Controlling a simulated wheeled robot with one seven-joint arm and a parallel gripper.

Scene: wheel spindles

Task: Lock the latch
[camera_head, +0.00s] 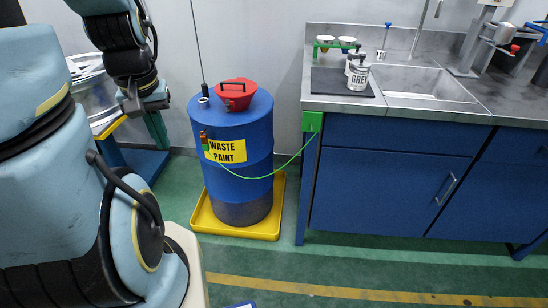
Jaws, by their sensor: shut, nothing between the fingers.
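A red funnel with a lid (236,93) sits on top of a blue waste paint drum (252,165). Small dark details show on the funnel's lid, but the latch is too small to tell, and so is whether it is locked. My gripper (132,106) hangs at the upper left, to the left of the drum top and apart from it. It is shut and holds nothing. Its fingertips are small and dark in this view.
The drum stands in a yellow tray (260,230). A green cable (285,163) runs from the drum to a blue cabinet (385,190) on the right. A dark cap (204,91) stands beside the funnel. A blue stand with a metal wheel (92,90) is behind my arm.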

